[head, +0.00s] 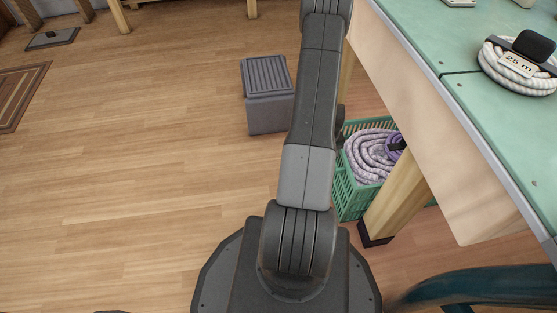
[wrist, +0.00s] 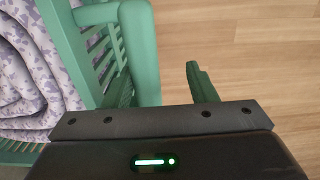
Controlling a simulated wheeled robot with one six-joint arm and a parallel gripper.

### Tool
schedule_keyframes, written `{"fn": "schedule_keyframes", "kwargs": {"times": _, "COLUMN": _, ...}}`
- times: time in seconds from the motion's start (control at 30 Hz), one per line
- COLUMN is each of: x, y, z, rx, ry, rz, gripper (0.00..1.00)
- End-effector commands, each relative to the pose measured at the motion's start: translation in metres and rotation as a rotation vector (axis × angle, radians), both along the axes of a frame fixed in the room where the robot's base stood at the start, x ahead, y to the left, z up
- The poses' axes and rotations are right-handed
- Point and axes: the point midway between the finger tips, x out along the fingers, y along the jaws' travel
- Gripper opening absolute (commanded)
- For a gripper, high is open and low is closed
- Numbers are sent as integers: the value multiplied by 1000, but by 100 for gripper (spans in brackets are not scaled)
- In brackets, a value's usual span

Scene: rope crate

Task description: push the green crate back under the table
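The green crate (head: 350,195) stands on the wooden floor at the right of the head view. It is partly beneath the table (head: 420,28) and partly hidden by a table leg (head: 400,195) and my arm. It holds a coiled pale purple rope (head: 366,160), which also shows in the wrist view (wrist: 22,85). In the wrist view the crate's green handle bar (wrist: 143,50) passes between the fingers of my gripper (wrist: 157,82). The fingers are apart, with a clear gap between the bar and the right finger. My gripper is hidden in the head view.
A grey ribbed-top box (head: 268,112) stands on the floor left of my arm. A coiled white rope (head: 515,75) lies on the table. A dark teal curved object (head: 485,285) is at the lower right. The floor on the left is mostly clear.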

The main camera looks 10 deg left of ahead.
Motion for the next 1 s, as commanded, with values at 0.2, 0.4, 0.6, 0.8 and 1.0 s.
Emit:
{"fn": "schedule_keyframes", "kwargs": {"times": 0.2, "x": -14, "y": 44, "z": 1, "rx": 0, "ry": 2, "rz": 7, "gripper": 47}}
{"fn": "schedule_keyframes", "kwargs": {"times": 0.4, "x": -26, "y": 82, "z": 1, "rx": -1, "ry": 2, "rz": 7, "gripper": 47}}
{"fn": "schedule_keyframes", "kwargs": {"times": 0.6, "x": -38, "y": 120, "z": 1, "rx": -1, "ry": 2, "rz": 7, "gripper": 47}}
{"fn": "schedule_keyframes", "kwargs": {"times": 0.8, "x": -47, "y": 148, "z": 1, "rx": 0, "ry": 0, "rz": 4, "gripper": 47}}
{"fn": "schedule_keyframes", "kwargs": {"times": 1.0, "x": -51, "y": 161, "z": 0, "rx": 0, "ry": -1, "rz": 1, "gripper": 47}}
